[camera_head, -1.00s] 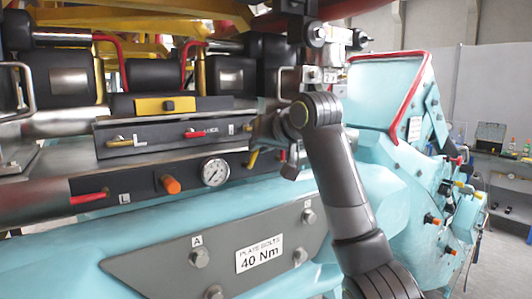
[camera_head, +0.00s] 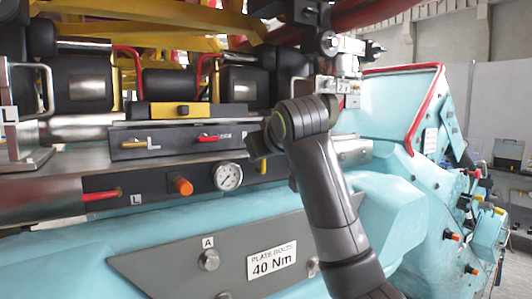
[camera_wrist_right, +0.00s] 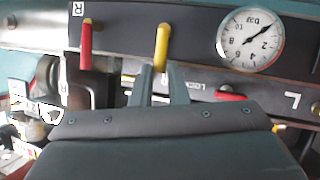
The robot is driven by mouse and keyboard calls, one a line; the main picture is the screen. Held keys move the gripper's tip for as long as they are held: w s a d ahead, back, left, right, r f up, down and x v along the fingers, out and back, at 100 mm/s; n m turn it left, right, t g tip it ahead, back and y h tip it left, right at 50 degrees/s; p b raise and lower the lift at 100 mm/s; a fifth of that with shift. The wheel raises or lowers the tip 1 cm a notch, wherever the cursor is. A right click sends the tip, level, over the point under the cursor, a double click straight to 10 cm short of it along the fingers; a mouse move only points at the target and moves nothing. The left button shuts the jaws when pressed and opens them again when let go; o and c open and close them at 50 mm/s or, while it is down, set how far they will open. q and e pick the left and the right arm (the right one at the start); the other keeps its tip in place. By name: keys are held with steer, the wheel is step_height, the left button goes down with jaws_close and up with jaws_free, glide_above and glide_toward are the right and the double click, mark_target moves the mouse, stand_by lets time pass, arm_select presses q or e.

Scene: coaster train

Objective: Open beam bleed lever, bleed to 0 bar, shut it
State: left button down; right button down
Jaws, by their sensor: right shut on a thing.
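The yellow lever (camera_wrist_right: 162,42) stands on the dark beam panel beside the round white bar gauge (camera_wrist_right: 250,40). My right gripper (camera_wrist_right: 161,82) is shut on the yellow lever, its two fingers on either side of the lever's lower end in the right wrist view. In the head view the gauge (camera_head: 228,177) shows clearly. A bit of the yellow lever (camera_head: 262,166) shows to its right, and my right arm hides the gripper. The gauge needle stands well away from the bar label side; its exact reading is too small to tell. My left gripper is not in view.
A red lever (camera_wrist_right: 86,42) by an R label is close beside the yellow one. An orange knob (camera_head: 181,186) and another red lever (camera_head: 101,195) sit left of the gauge. The upper panel (camera_head: 175,140) carries small yellow and red levers.

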steer(key=shift+f, duration=0.15)
steer(key=c, duration=1.4)
jaws_free()
steer(key=b+v, duration=1.5)
steer(key=v, duration=0.2)
steer(key=shift+s+d, duration=0.1)
